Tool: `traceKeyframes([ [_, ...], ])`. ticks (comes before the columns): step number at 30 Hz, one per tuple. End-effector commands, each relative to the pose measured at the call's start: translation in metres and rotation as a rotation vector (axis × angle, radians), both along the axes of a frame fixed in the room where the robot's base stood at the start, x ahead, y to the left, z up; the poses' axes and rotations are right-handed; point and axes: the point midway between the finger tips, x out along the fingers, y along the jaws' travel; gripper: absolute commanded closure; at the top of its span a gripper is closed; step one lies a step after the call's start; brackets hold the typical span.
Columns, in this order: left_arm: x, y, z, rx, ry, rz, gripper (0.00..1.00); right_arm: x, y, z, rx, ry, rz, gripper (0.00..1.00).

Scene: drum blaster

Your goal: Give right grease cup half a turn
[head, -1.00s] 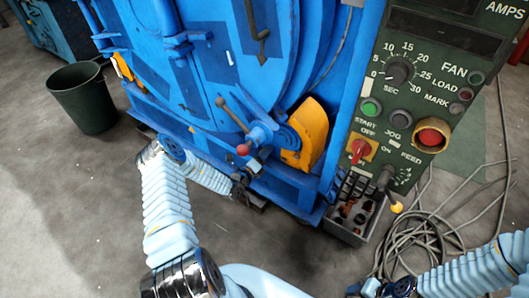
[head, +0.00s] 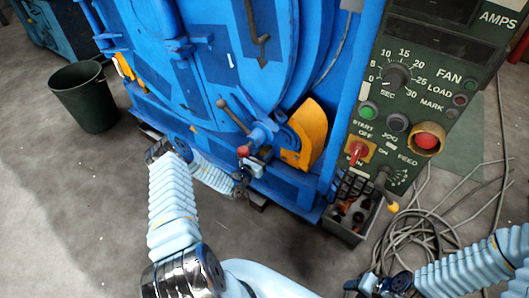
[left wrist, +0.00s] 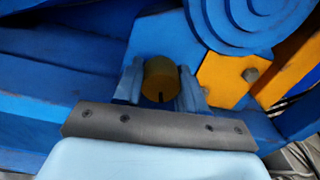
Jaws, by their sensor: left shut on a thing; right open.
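My left gripper (head: 247,171) is low at the front of the blue machine (head: 205,85), beneath a lever with a red ball (head: 243,151). In the left wrist view a round brass-coloured grease cup (left wrist: 160,78) with a dark slot sits between the two blue fingers (left wrist: 160,92), which are shut on it. The cup is hard to make out in the head view, where the gripper and wrist cover that spot. My right gripper (head: 368,286) is open at the bottom edge, away from the machine, partly cut off.
A yellow bracket (head: 311,130) stands just right of the left gripper. A green control panel (head: 410,110) has several knobs and buttons. A grey bin (head: 345,232) of small parts and coiled cables (head: 425,235) lie below it. A dark bucket (head: 85,97) stands left. Floor at front left is clear.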

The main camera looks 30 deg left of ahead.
Motion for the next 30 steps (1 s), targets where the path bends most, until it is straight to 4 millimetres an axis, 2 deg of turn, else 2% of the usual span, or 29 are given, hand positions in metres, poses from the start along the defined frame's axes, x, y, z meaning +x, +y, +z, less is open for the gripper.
traceKeyframes([
  [1,-0.0017,-0.0047,-0.0036,0.035,0.007,-0.009,0.90,0.0000,0.0001,0.0015,0.000,0.000,0.000,0.57],
  [15,-0.0021,-0.0030,-0.0049,0.362,-0.017,-0.008,0.90,0.0001,0.0001,0.0074,0.001,0.000,0.001,0.57],
  [30,-0.0023,-0.0019,-0.0057,0.451,-0.023,-0.007,0.90,0.0001,0.0002,0.0085,0.001,0.000,0.001,0.57],
])
